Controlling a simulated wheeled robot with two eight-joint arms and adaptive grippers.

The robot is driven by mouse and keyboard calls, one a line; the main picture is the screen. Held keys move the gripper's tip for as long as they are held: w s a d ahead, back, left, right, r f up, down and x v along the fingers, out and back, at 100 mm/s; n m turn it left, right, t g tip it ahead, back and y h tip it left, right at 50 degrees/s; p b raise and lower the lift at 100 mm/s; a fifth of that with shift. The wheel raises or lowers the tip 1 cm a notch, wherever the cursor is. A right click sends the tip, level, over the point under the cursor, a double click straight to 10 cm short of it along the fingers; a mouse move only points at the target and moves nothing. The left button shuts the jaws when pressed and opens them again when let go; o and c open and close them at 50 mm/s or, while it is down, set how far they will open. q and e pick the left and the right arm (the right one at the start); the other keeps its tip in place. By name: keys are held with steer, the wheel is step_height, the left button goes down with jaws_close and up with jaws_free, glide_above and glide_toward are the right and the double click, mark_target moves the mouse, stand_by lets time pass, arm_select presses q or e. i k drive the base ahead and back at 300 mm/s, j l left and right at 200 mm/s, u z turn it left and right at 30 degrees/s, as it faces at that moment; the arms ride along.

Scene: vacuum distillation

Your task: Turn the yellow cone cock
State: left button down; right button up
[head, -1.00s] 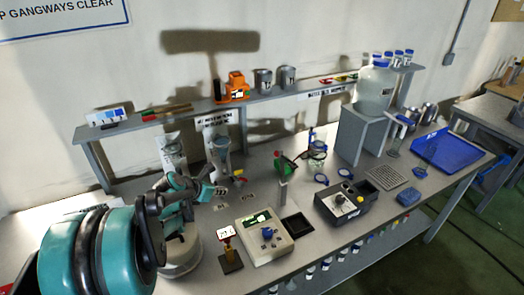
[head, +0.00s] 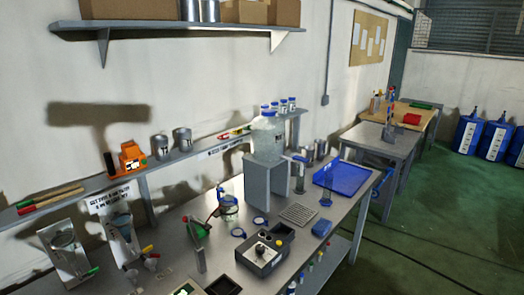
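A small yellow handle (head: 147,249), which looks like the yellow cone cock, shows at the lower left of the head view, on a small grey fitting near the back of the bench. It is small, so its exact turn angle cannot be told. A green handle (head: 88,272) is to its left, beside a tilted metal plate with a glass vessel (head: 64,242). A second such vessel (head: 121,224) stands behind and left of the yellow handle. Neither of my grippers is in view.
A black control box (head: 264,251) and a grey stand (head: 268,188) bearing a large bottle (head: 267,138) are to the right. A blue tray (head: 341,180) lies at the bench's right end. A narrow shelf (head: 205,154) runs along the wall.

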mark_target(146, 250)
steer(key=u, duration=0.7)
steer(key=i+l+u, duration=0.15)
steer(key=l+u, duration=0.2)
steer(key=i+l+u, duration=0.1)
steer(key=l+u, duration=0.3)
steer(key=l, duration=0.15)
steer(key=l+u, duration=0.35)
steer(key=l, duration=0.15)
